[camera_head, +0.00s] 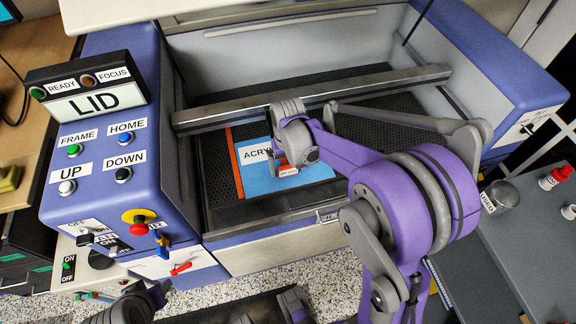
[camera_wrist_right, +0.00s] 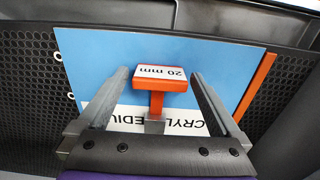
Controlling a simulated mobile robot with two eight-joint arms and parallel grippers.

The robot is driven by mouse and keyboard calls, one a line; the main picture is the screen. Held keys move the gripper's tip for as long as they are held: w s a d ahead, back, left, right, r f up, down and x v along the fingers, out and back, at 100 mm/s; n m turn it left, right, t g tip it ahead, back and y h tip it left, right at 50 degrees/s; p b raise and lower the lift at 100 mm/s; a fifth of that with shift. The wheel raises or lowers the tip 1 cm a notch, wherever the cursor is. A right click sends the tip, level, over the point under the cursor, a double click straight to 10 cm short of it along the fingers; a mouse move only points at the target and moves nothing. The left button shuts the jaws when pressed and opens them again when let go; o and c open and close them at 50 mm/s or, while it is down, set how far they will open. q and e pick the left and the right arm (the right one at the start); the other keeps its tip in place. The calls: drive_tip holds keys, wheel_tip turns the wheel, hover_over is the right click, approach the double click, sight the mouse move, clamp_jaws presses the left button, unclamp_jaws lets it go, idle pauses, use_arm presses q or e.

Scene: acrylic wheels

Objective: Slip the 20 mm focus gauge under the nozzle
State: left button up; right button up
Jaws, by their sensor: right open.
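The 20 mm gauge (camera_wrist_right: 156,104) is an orange T-shaped block with a white "20 mm" label. It stands over the blue acrylic sheet and shows small in the head view (camera_head: 287,171). My right gripper (camera_wrist_right: 157,78) is open, one finger on each side of the gauge, with visible gaps to both. In the head view the right gripper (camera_head: 278,158) is low over the sheet (camera_head: 312,171), partly hidden by its own wrist. I cannot make out the nozzle in either view. My left gripper cannot be identified in the head view.
The metal gantry beam (camera_head: 235,112) crosses the laser bed behind the gripper. The bed's front wall (camera_head: 270,208) is close on the near side. A control panel (camera_head: 100,155) with buttons and a red stop knob is at left. A grey cart (camera_head: 525,235) stands at right.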

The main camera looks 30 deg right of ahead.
wheel_tip(320, 180, up, 11)
drive_tip(key=p, duration=0.1)
idle(0.3)
wheel_tip(320, 180, up, 7)
drive_tip(key=p, duration=0.5)
idle(0.4)
drive_tip(key=shift+s+f, duration=0.1)
idle(0.4)
